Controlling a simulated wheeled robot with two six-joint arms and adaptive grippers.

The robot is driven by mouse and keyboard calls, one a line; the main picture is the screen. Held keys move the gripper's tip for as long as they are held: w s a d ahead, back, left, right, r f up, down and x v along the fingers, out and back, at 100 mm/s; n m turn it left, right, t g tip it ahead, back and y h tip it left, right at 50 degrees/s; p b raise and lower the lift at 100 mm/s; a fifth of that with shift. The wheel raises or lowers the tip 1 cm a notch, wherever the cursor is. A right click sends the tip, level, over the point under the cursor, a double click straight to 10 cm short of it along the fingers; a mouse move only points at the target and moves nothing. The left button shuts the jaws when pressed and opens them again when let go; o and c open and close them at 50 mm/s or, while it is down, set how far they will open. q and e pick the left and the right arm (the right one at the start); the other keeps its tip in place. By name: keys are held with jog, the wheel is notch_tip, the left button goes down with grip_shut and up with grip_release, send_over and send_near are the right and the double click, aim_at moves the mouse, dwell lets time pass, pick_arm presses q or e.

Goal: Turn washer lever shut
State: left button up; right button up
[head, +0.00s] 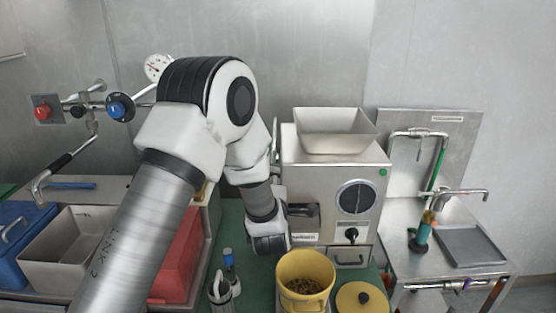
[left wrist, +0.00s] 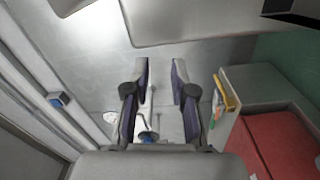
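The right-hand wash stand (head: 405,265) has a tall tap (head: 420,133), a spout (head: 462,192) and a horizontal steel pipe (head: 440,286) along its front edge. On the left wall are a red knob (head: 42,112) and a blue knob (head: 117,107) on pipework, with a long spout (head: 65,160) below. I cannot tell which part is the washer lever. My left gripper (head: 268,243) hangs down in front of the grinder (head: 300,170), apart from the wash stand. In the left wrist view its fingers (left wrist: 161,95) are spread and no object is held between them. My right gripper is out of view.
A yellow bucket of beans (head: 305,265) and its yellow lid (head: 362,298) stand before the grinder. A red bin (head: 178,265), a steel basin (head: 65,260) and a blue bin (head: 22,245) are at left. A grey tray (head: 470,245) lies on the wash stand.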

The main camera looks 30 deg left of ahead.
aim_at(273, 157)
pick_arm(q)
jog(key=p+x, duration=0.3)
jog(key=x, duration=0.6)
jog(key=shift+w+a+f, duration=0.1)
jog(key=shift+w, duration=0.05)
grip_shut()
